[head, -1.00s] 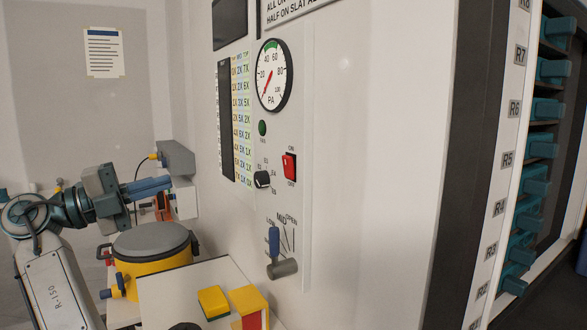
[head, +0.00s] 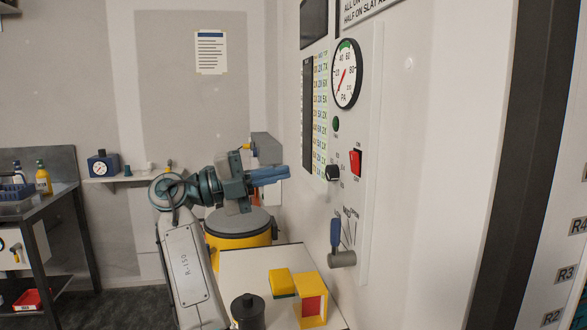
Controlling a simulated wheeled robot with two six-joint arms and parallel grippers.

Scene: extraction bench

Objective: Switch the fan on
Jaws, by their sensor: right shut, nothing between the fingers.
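A red rocker switch (head: 355,162) marked ON and OFF sits on the pale wall panel (head: 372,215); I cannot tell which way it is tipped. Above it is a round PA gauge (head: 347,74) with a red needle low on the scale. A dark green lamp (head: 336,124) and a black knob (head: 332,173) are left of the switch. A blue-handled lever (head: 336,238) is below. My right gripper (head: 287,174) is shut and empty, its blue fingers pointing right toward the panel, left of the knob and apart from the switch. My left gripper is out of view.
Below my right arm a white surface (head: 245,268) holds yellow blocks (head: 282,283) and a black jar (head: 248,312). A yellow drum with a grey lid (head: 240,222) stands behind. A dark bench (head: 50,205) is far left. The floor between is clear.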

